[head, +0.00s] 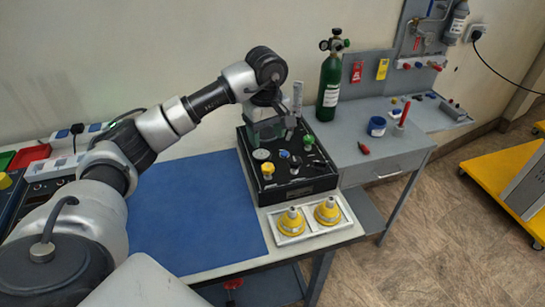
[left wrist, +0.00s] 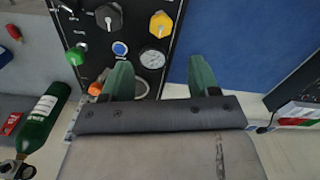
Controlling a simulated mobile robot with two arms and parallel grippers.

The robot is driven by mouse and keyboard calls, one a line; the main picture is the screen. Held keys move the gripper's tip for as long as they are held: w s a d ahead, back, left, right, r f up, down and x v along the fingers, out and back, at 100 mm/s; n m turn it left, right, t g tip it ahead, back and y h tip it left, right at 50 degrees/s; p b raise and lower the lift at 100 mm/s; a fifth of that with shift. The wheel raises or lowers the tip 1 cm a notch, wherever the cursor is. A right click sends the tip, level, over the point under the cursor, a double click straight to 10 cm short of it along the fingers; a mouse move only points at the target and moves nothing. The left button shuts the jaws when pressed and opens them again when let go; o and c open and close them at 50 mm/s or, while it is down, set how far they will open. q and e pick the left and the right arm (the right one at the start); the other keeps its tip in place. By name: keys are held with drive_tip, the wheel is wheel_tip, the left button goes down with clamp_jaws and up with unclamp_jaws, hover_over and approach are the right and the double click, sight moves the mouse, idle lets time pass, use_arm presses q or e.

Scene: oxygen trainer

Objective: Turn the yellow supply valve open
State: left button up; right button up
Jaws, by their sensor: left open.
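The yellow supply valve (head: 267,169) is a small yellow knob on the near left of the black trainer panel (head: 318,186). In the left wrist view the yellow knob (left wrist: 160,24) sits beyond the fingertips, above the round gauge (left wrist: 152,58). My left gripper (left wrist: 161,72) is open, with two green fingers apart and nothing between them. In the head view my left gripper (head: 268,130) is over the far part of the panel, behind the yellow valve and apart from it. My right gripper is not in view.
A green knob (head: 308,140) and a blue button (head: 284,154) are on the same panel. A green oxygen cylinder (head: 329,82) stands behind. Two yellow cone-shaped parts (head: 291,222) sit in a white tray in front. The blue mat (head: 190,215) is clear.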

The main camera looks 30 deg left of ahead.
use_arm(q)
drive_tip(key=p, duration=0.1)
hover_over(267, 165)
drive_tip(key=f, duration=0.4)
drive_tip(key=shift+s+f, duration=0.2)
drive_tip(key=shift+f, duration=0.2)
drive_tip(key=f, duration=0.4)
drive_tip(key=shift+w+p, duration=0.25)
drive_tip(key=shift+p, duration=0.1)
drive_tip(key=shift+f, duration=0.45)
drive_tip(key=shift+c, duration=0.9)
drive_tip(key=c, duration=0.7)
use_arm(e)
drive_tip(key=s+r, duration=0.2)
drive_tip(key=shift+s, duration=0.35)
